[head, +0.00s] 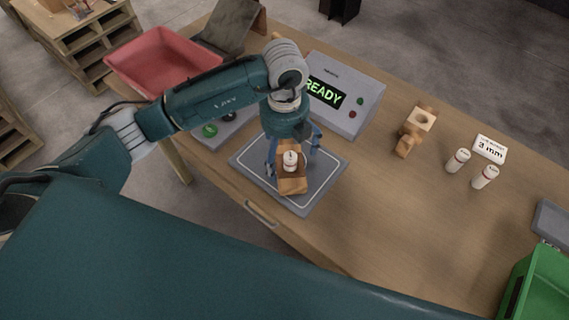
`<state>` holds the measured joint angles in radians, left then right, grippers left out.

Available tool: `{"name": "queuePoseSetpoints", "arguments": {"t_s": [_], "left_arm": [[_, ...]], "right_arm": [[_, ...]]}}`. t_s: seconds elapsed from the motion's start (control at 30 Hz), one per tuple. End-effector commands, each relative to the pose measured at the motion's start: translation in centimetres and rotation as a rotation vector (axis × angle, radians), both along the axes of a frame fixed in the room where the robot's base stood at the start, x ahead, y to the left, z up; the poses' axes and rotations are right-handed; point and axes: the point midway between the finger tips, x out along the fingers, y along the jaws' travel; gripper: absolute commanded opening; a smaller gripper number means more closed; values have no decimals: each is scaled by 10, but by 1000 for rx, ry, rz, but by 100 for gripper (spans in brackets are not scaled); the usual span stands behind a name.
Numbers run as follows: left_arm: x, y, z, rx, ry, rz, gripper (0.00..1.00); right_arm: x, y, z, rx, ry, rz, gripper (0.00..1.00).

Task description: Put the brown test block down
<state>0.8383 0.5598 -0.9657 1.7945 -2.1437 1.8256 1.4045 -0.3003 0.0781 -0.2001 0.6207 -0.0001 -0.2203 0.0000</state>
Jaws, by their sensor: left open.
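The brown test block (291,185) is on the grey pad (325,178) with a white outline. A small white cylinder with a red mark (290,161) stands in or on the block; I cannot tell how deep it sits. My left gripper (293,152) is right above the pad. Its blue fingers are spread on either side of the block's far part, open. The gripper body hides part of the block and pad. My right gripper is not in view.
A grey box with a READY display (345,100) stands behind the pad. Another wooden block (419,122), two white cylinders (457,160) and a "3 mm" card (489,148) are to the right. A red tray (160,60) is at the left, a green bin (540,290) at lower right.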

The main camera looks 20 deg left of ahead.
Motion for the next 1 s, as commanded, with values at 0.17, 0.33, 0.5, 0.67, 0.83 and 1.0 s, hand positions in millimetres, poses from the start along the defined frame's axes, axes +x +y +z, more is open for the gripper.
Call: {"name": "queuePoseSetpoints", "arguments": {"t_s": [0.17,0.33,0.5,0.67,0.83,1.0], "left_arm": [[1,0,32,0,-3,0,99],[0,0,50,0,-1,0,99],[0,0,54,0,1,0,99],[0,0,54,0,1,0,99],[0,0,53,0,1,0,99],[0,0,53,0,1,0,99]], "right_arm": [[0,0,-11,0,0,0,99],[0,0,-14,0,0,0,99],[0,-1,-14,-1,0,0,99],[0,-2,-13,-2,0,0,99],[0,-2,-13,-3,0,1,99],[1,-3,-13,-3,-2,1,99]]}}
